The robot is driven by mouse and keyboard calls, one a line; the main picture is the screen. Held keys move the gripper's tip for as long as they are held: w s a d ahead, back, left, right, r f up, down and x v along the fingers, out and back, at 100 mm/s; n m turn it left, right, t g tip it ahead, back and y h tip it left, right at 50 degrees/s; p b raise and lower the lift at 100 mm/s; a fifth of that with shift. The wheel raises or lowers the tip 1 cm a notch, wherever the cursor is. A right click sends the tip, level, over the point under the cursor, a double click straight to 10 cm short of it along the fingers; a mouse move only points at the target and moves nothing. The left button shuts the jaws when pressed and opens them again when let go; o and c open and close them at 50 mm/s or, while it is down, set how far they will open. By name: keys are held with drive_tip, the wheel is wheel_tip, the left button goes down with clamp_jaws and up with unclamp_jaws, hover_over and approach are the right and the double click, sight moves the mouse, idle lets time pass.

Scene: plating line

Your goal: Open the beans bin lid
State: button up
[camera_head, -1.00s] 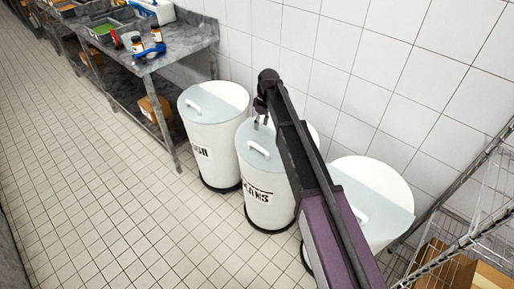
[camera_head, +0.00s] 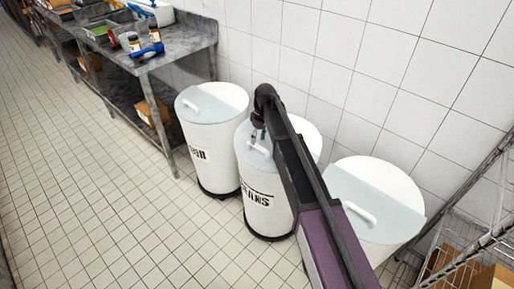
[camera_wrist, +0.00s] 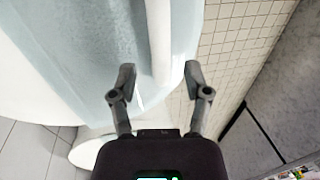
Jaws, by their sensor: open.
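The beans bin (camera_head: 266,208) is a white round bin in the middle of a row of three, with part of the label "BEANS" showing on its front. Its lid (camera_head: 245,133) is pale blue and lies closed, with a white bar handle (camera_head: 259,150) on top. My gripper (camera_head: 257,136) is open above the lid, close to the handle. In the wrist view the lid (camera_wrist: 95,45) and the handle (camera_wrist: 160,40) show, and the handle's end lies between the open fingers of my gripper (camera_wrist: 158,82). I cannot tell whether they touch. My arm hides the bin's right side.
Similar lidded bins stand at the left (camera_head: 208,150) and right (camera_head: 400,195). A steel table (camera_head: 180,50) with bottles and trays is at the far left. A wire rack (camera_head: 470,235) with boxes is at the right. A tiled wall is behind; the floor in front is clear.

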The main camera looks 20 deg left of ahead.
drive_tip(key=shift+s+a+f+b, duration=0.1)
drive_tip(key=shift+s+f+b, duration=0.05)
drive_tip(key=shift+f+b, duration=0.45)
drive_tip(key=shift+s+f+b, duration=0.1)
drive_tip(key=shift+f+b, duration=0.3)
drive_tip(key=shift+f, duration=0.3)
clamp_jaws()
